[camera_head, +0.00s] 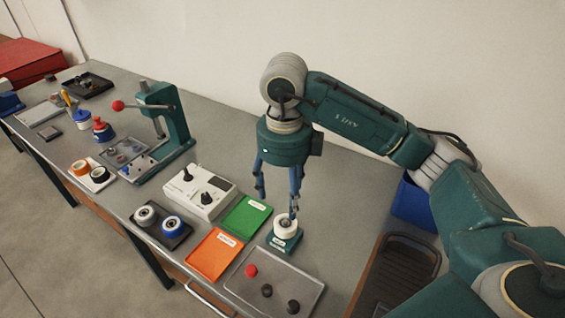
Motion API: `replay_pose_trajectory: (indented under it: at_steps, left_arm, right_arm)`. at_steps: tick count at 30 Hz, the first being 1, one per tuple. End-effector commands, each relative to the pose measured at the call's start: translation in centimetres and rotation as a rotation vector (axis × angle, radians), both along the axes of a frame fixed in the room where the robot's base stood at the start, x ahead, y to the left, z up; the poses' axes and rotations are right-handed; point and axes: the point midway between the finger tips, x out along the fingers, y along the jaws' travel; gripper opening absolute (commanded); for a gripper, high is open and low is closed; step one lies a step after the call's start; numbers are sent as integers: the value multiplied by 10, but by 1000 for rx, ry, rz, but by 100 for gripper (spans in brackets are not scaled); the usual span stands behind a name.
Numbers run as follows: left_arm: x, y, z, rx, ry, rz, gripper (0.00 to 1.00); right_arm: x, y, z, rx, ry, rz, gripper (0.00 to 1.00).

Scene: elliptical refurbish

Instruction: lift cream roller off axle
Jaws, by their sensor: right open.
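The cream roller (286,225) sits on a small teal stand (284,243) near the right end of the bench. The axle is not clearly visible; the roller covers most of it. My right gripper (277,201) points down with its fingers apart and nothing between them. One finger hangs in front of or just above the roller, and the other is off to its left. I cannot tell whether that finger touches the roller. My left gripper is not in view.
A green tray (245,217), an orange tray (212,255) and a grey mat (262,290) with red and dark knobs lie around the stand. A white control box (202,192), a dark tray with rollers (160,232) and a green press (165,120) stand further left.

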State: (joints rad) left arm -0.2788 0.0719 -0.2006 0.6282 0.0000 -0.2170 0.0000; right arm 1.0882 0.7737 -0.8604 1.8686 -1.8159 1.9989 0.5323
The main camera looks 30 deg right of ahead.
Motion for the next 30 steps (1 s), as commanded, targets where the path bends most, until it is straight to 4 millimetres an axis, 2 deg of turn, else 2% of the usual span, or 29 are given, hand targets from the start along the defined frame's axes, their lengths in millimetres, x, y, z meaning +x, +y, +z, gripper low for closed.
replay_pose_trajectory:
  at_steps: [5, 10, 21, 24, 30]
  left_arm:
    - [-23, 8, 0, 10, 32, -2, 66]
    - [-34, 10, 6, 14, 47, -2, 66]
    - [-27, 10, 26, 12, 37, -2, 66]
    - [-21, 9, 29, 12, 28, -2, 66]
    - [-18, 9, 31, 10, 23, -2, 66]
  right_arm:
    - [0, 0, -3, 0, 2, 1, 66]
    - [-1, 0, -20, -1, 5, 0, 66]
    - [-2, 0, -84, 0, 5, 1, 66]
    - [-2, 1, -96, 0, 4, 0, 66]
    - [-1, 1, -107, 1, 1, 1, 66]
